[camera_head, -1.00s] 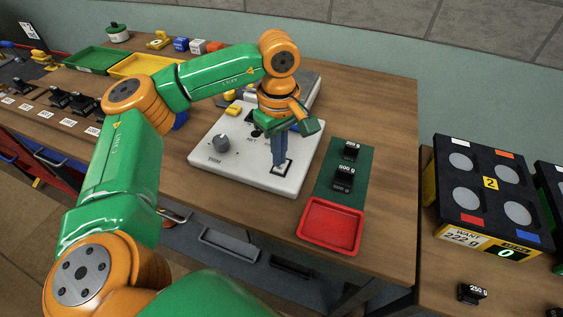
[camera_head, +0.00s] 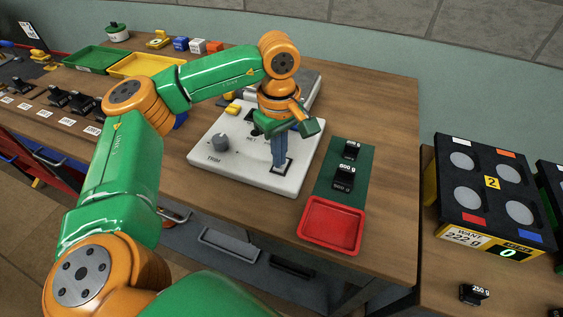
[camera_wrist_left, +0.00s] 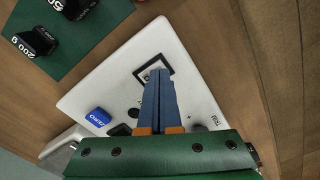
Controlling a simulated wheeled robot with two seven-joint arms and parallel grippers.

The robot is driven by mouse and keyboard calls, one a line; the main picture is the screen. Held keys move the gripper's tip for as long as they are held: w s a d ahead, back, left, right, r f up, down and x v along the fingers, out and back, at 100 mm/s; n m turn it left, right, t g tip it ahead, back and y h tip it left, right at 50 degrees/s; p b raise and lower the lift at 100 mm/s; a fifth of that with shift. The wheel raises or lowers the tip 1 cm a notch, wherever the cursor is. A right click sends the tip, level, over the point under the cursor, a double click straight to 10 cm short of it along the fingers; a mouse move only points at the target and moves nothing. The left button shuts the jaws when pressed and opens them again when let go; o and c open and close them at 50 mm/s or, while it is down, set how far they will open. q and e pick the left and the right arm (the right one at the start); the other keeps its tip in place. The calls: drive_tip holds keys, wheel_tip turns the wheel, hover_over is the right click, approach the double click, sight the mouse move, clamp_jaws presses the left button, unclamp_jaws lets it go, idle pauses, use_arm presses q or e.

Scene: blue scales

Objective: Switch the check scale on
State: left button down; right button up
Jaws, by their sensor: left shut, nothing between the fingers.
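In the left wrist view the fingertips (camera_wrist_left: 159,74) overlap the lower edge of the switch frame (camera_wrist_left: 153,67). The fingers partly hide the switch, and I cannot tell whether they touch it or which way it is set. A blue ZERO button (camera_wrist_left: 98,117) shows there too. My right gripper is not in view.
A green mat (camera_head: 325,187) with two black weights (camera_head: 345,177) lies right of the scale, and a red tray (camera_head: 331,224) in front of it. Green and yellow trays (camera_head: 146,66) stand at the back left. A black four-pan scale (camera_head: 442,200) stands on the right.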

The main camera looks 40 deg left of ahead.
use_arm(q)
drive_tip(key=shift+f+b, duration=0.45)
drive_tip(key=shift+f, duration=0.15)
wheel_tip(320, 180, up, 7)
drive_tip(key=p, duration=0.6)
drive_tip(key=shift+r, duration=0.15)
idle(0.3)
